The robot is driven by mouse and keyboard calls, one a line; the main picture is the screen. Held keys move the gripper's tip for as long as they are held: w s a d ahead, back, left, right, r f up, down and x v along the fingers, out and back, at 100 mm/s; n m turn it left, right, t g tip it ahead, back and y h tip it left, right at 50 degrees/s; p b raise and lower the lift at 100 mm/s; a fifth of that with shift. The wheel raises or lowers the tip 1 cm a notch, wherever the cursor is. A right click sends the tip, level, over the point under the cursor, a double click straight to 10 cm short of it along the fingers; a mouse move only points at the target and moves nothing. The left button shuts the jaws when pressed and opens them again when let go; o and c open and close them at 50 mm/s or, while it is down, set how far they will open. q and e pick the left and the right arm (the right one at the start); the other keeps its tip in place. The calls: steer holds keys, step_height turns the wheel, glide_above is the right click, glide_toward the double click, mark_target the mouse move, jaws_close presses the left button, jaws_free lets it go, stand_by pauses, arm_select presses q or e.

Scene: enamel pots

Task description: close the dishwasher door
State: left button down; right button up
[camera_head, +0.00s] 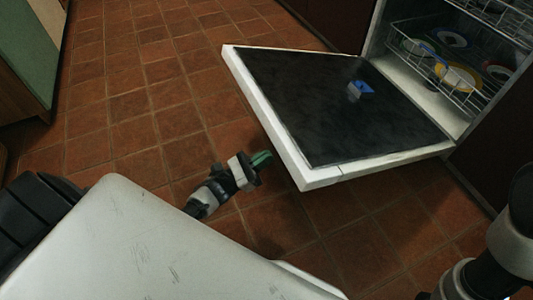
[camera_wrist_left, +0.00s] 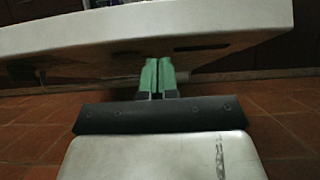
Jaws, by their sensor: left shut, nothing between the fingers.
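The dishwasher door (camera_head: 345,108) hangs open, lowered close to level, with a white rim and a dark inner panel. The dishwasher (camera_head: 425,80) behind it is open to view. My left gripper (camera_head: 262,158), with green fingertips, is shut and empty beside the door's outer left edge, and looks lower than its top face. In the left wrist view the gripper (camera_wrist_left: 157,75) points at the underside of the door (camera_wrist_left: 140,30), whose pale edge spans the top. I cannot tell whether the fingertips touch it. My right gripper is not in view; part of my right arm shows at lower right.
Racks (camera_head: 440,65) inside the dishwasher hold several colourful plates and bowls. A small blue item (camera_head: 361,88) shows on the door's dark panel. A green-sided cabinet (camera_head: 28,50) stands at upper left. The tiled floor (camera_head: 140,80) left of the door is clear.

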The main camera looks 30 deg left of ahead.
arm_select(q)
steer(key=shift+w+d+r, duration=0.1)
steer(key=shift+w+r, duration=0.05)
steer(key=shift+r, duration=0.35)
steer(key=shift+w+d+r, duration=0.1)
steer(key=shift+r, duration=0.35)
